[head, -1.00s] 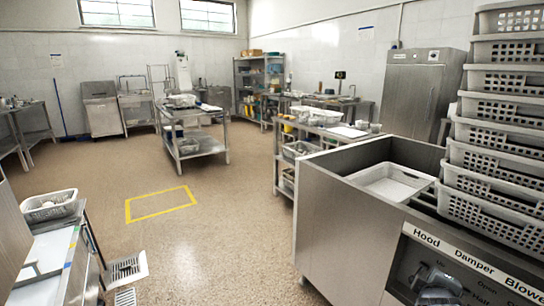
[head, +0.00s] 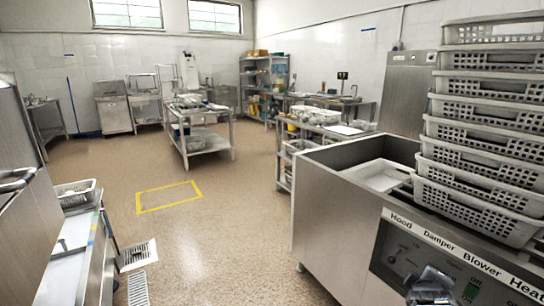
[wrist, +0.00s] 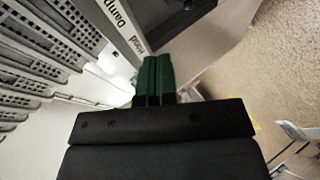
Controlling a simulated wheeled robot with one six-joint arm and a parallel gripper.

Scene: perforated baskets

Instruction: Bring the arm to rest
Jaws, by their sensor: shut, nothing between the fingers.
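My gripper (wrist: 154,75) shows in the wrist view with its two green fingertips together and nothing between them. It is near the front panel with the "Hood Damper" label strip (wrist: 122,25), apart from the stacked baskets. In the head view a dark grey part of my arm (head: 431,287) shows at the bottom right, in front of the panel of the steel machine (head: 335,215). The fingertips cannot be made out in the head view.
Perforated baskets (head: 485,130) are stacked high on the machine at the right. A white tray (head: 378,174) lies in its top. A steel bench with a basket (head: 75,190) stands at the left. The floor between, with a yellow taped square (head: 168,197), is clear.

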